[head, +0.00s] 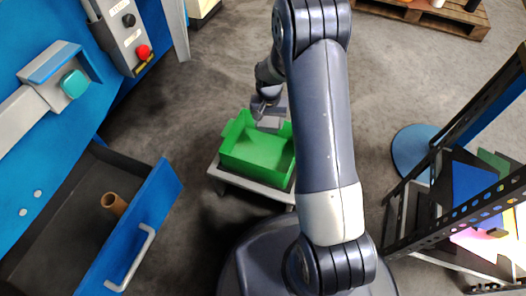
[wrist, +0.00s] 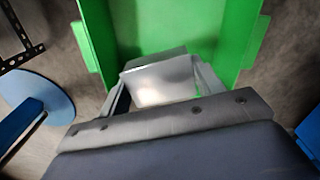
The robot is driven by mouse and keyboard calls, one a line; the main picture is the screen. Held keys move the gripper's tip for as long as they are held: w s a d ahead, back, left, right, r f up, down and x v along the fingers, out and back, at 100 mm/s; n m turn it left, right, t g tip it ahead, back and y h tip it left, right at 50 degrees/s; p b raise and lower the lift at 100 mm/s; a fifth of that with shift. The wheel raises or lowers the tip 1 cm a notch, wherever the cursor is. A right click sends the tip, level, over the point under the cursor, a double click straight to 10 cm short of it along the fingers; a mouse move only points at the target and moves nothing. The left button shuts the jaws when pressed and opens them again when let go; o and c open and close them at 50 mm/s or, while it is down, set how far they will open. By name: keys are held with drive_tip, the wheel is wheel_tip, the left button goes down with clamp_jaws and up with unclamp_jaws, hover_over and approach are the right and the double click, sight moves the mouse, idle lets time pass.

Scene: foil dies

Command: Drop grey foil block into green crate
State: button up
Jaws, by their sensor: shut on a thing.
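The green crate (head: 256,153) stands on a low pale stand left of my arm in the head view. It also fills the upper part of the wrist view (wrist: 207,58). My gripper (wrist: 155,80) is shut on the grey foil block (wrist: 165,84), whose shiny face shows between the two fingers. In the head view my gripper (head: 270,120) is over the back part of the crate. The block is hard to tell from the gripper there. The bare green floor of the crate shows in front of it.
An open blue drawer (head: 158,207) with a brown tube (head: 114,204) inside juts out at the left. A black perforated rack (head: 440,205) with coloured sheets stands at the right. A round blue disc (head: 412,150) is beside it. A wooden pallet (head: 440,15) lies at the back.

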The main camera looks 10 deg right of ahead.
wheel_tip(320, 180, down, 2)
drive_tip(key=shift+f+b, duration=0.2)
drive_tip(key=shift+b, duration=0.35)
drive_tip(key=o, duration=1)
drive_tip(key=shift+r, duration=0.1)
wheel_tip(320, 180, up, 11)
drive_tip(key=p, duration=0.4)
drive_tip(key=shift+f, duration=0.2)
